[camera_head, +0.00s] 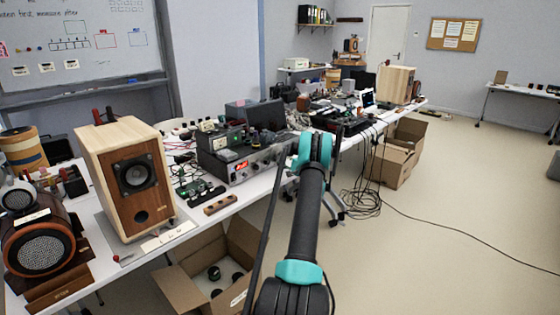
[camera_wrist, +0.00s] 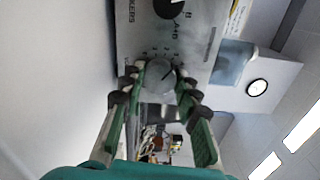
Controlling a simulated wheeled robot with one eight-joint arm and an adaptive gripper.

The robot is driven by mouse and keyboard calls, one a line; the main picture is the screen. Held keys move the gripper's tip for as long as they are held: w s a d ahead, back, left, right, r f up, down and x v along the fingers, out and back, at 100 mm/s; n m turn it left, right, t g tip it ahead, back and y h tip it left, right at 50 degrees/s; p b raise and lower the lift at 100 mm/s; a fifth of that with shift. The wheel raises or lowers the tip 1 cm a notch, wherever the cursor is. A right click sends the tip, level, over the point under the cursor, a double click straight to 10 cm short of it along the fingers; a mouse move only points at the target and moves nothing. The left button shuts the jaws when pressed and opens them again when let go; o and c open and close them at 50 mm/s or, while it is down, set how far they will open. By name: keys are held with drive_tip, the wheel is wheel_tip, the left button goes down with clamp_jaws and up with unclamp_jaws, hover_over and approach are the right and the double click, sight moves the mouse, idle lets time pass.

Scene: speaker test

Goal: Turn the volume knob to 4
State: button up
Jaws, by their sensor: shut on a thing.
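The volume knob (camera_wrist: 160,76) is a round grey dial in the wrist view, on a pale metal panel (camera_wrist: 205,45) with small numbers around it. A thin dark mark shows on the knob's face, but I cannot tell exactly which number it meets. My gripper (camera_wrist: 158,88) has its green-and-black fingers on both sides of the knob, shut on it. In the head view, the amplifier (camera_head: 240,166) with a red display sits on the long table. My arm crosses the picture there, and the fingers and knob are hard to make out.
A black selector knob (camera_wrist: 168,6) is on the same panel. A wooden speaker (camera_head: 133,178) stands left on the white table (camera_head: 208,220). An open cardboard box (camera_head: 180,287) lies below it. Cables (camera_head: 360,200) trail on the floor. The right floor is mostly clear.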

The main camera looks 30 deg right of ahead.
drive_tip(key=m, duration=0.4)
drive_tip(key=shift+d+m, duration=0.1)
drive_tip(key=shift+m, duration=0.3)
idle(0.4)
drive_tip(key=o, duration=1.2)
drive_tip(key=shift+c, duration=0.2)
drive_tip(key=shift+s, duration=0.1)
drive_tip(key=v, duration=1.2)
